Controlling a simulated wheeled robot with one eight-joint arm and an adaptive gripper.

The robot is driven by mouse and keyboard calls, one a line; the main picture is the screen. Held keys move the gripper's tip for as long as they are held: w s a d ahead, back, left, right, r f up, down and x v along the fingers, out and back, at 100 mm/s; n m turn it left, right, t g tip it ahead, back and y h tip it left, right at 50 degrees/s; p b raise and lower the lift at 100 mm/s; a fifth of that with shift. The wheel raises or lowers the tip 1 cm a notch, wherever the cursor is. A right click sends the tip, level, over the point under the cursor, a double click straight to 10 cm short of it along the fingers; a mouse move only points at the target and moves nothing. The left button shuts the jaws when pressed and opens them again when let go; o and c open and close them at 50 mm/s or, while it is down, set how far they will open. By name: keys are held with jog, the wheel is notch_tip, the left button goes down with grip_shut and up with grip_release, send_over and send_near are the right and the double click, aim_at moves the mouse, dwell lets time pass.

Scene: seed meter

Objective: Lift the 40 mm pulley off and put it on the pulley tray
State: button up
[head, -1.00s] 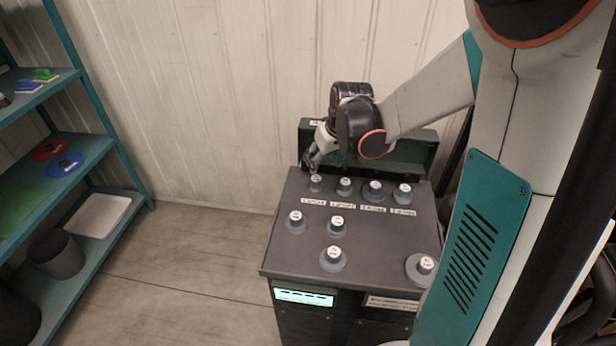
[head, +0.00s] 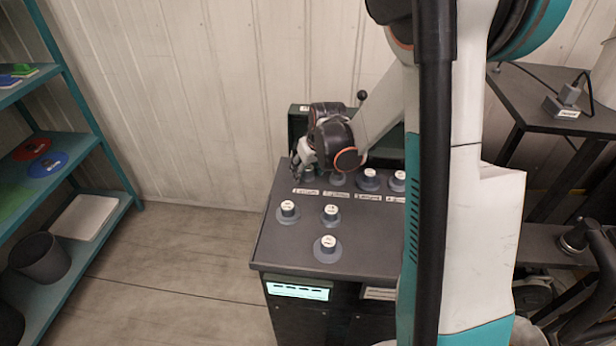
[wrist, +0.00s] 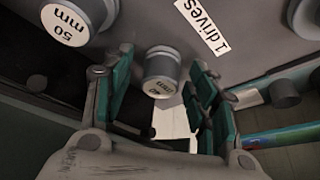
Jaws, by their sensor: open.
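My gripper (wrist: 162,80) is open, with its teal fingers on either side of a small grey pulley (wrist: 160,66). The pulley stands on the dark panel, and its white cap reads "mm" with the number too unclear to read. I cannot tell whether the fingers touch it. In the head view my gripper (head: 298,165) is at the back left of the panel, by the "1" label, and largely hides this pulley. A pulley marked 50 mm (wrist: 72,20) sits to the left in the wrist view. A white tray (head: 85,217), possibly the pulley tray, lies on the low shelf at left.
The dark console (head: 275,235) bears several other capped pulleys, such as one at its front (head: 328,250). A dark bin (head: 40,258) stands beside the tray. Floor between shelf and console is clear.

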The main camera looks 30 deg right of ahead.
aim_at(308, 168)
jog(key=c, duration=1.1)
jog(key=shift+o, duration=0.2)
jog(key=shift+r, duration=0.15)
jog(key=shift+r+p, duration=0.45)
jog(key=shift+r, duration=0.15)
notch_tip(308, 168, up, 2)
jog(key=shift+r+p, duration=0.2)
jog(key=shift+p, duration=0.5)
jog(key=s+a+p, duration=0.2)
jog(key=a, duration=0.7)
jog(key=s+a+p, duration=0.1)
jog(key=s+a, duration=0.1)
jog(key=a, duration=0.7)
jog(key=shift+w+d+r+p, duration=0.1)
jog(key=shift+r+p, duration=0.7)
jog(key=shift+r, duration=0.25)
jog(key=shift+w+d+r+p, duration=0.1)
jog(key=shift+r+p, duration=0.7)
jog(key=shift+r, duration=0.2)
